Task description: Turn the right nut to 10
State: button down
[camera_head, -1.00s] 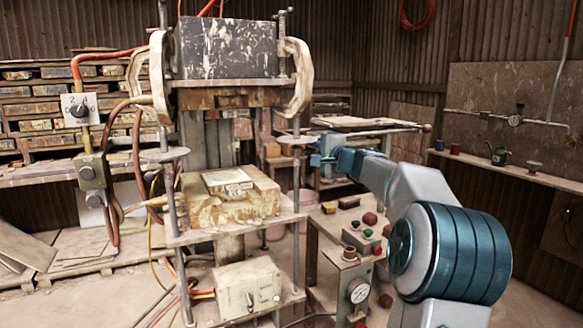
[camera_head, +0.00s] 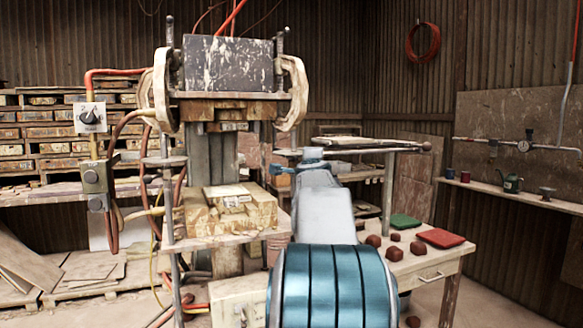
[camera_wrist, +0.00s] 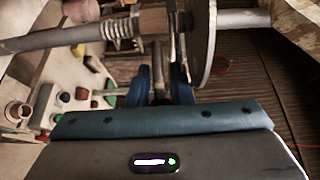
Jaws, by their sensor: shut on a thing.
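My gripper (camera_wrist: 160,84) shows its two blue fingers in the wrist view, closed about a narrow grey bar that reaches up to the right nut. The right nut (camera_wrist: 153,22) is a brass-coloured block on a horizontal-looking rod, between a spring (camera_wrist: 118,28) and a flat grey disc (camera_wrist: 203,38). In the head view my gripper (camera_head: 283,168) is at the right side of the press (camera_head: 228,207). My arm and gripper hide the nut there. I cannot read any number on the nut or disc.
A long bar with a ball end (camera_head: 426,147) extends just behind my gripper. A table (camera_head: 445,265) with red lumps and green and red pads stands at the right.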

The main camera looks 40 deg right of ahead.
jog(key=shift+s+r, duration=0.1)
jog(key=shift+r, duration=0.2)
jog(key=c, duration=1.3)
grip_release()
jog(key=shift+f, duration=0.1)
jog(key=v, duration=1.4)
jog(key=shift+w+a+b, duration=0.15)
jog(key=shift+w+b, duration=0.1)
jog(key=shift+b, duration=0.15)
